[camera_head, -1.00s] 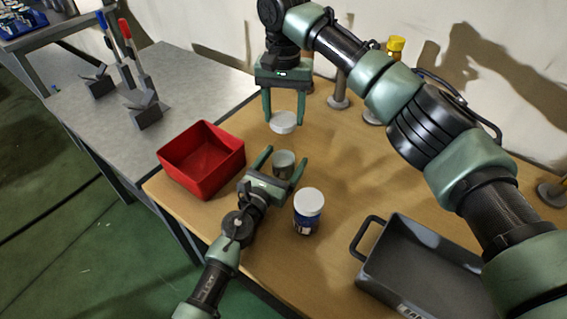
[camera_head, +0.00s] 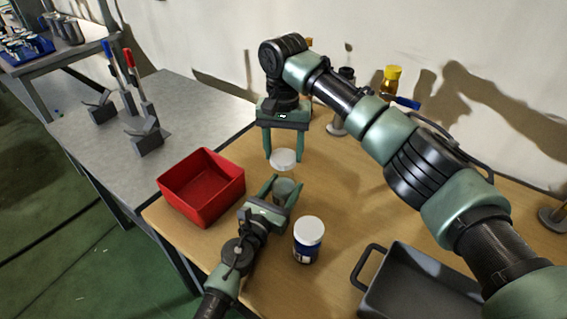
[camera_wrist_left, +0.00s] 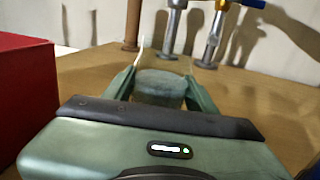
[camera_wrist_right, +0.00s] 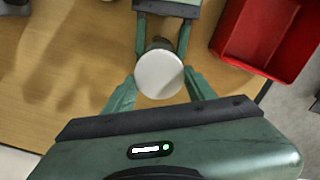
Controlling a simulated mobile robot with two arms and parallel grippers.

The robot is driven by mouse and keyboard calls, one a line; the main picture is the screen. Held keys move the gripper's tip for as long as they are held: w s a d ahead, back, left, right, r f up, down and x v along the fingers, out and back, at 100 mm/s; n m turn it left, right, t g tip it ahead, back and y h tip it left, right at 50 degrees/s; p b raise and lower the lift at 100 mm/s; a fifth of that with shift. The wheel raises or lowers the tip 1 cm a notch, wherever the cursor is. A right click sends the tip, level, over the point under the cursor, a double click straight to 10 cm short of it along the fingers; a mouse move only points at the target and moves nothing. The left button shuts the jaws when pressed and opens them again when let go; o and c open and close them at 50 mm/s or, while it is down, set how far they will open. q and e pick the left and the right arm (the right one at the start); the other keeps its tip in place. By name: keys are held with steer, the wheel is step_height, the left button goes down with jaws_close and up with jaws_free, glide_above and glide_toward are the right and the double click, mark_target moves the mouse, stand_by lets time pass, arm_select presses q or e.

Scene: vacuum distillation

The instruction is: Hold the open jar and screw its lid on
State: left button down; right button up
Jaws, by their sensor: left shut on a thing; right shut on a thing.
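A small grey-green, translucent jar (camera_head: 284,189) stands upright on the wooden table. My left gripper (camera_head: 284,187) is shut on it, one finger on each side; the left wrist view shows the jar (camera_wrist_left: 160,85) between the fingers. My right gripper (camera_head: 283,152) points down from above and is shut on a white round lid (camera_head: 283,159). In the head view the lid is behind and above the jar. In the right wrist view the lid (camera_wrist_right: 160,74) covers part of the jar; the gap between them is hard to judge.
A red open bin (camera_head: 203,187) stands left of the jar. A white-lidded bottle (camera_head: 308,240) stands close at the right front. A dark grey tray (camera_head: 418,285) is farther right. Stands and a yellow-capped bottle (camera_head: 392,80) are at the back.

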mark_target(283, 172)
steer(key=shift+f, duration=1.1)
steer(key=shift+f, duration=0.1)
steer(key=shift+f, duration=0.8)
steer(key=shift+f, duration=0.55)
